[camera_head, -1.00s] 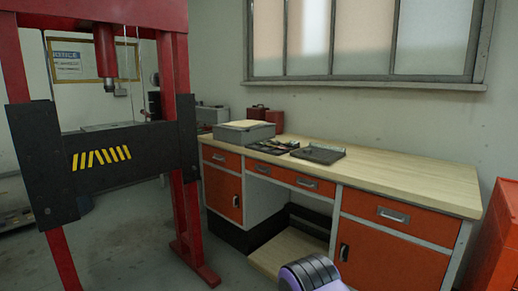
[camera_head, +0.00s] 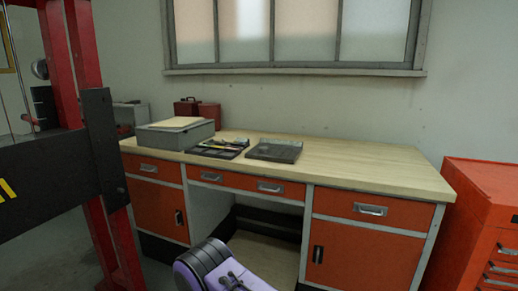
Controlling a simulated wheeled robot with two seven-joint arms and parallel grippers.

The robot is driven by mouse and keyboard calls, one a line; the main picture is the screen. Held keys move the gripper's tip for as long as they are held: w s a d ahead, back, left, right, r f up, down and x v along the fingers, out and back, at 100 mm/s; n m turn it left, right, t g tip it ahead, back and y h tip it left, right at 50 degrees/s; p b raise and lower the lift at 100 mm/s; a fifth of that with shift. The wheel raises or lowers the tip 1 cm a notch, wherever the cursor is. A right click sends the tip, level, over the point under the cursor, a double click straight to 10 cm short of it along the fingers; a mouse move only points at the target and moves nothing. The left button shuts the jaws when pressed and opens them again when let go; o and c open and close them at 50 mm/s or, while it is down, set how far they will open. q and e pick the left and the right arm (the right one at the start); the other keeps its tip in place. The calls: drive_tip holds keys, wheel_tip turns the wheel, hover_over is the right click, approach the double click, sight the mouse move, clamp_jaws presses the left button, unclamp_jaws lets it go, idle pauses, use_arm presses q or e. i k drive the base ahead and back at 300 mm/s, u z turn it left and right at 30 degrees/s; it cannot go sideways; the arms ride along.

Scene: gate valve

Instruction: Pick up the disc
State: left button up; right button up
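No disc that I can make out shows in the head view. The workbench (camera_head: 350,165) with its light wooden top stands ahead, with a grey box (camera_head: 175,135), a dark tray of tools (camera_head: 217,149) and a flat dark grey case (camera_head: 274,151) on it. Part of one of my arms shows at the bottom centre, purple and dark grey. Neither gripper's fingers are in view.
A red press frame (camera_head: 88,50) with a dark crossbeam (camera_head: 60,160) stands close on the left. An orange tool cabinet (camera_head: 480,205) stands at the right. The right half of the bench top is bare. Red cases (camera_head: 197,112) stand at the back left.

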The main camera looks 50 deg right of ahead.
sight(263, 150)
drive_tip(key=z, duration=0.35)
drive_tip(key=i, duration=0.7)
drive_tip(key=z, duration=0.6)
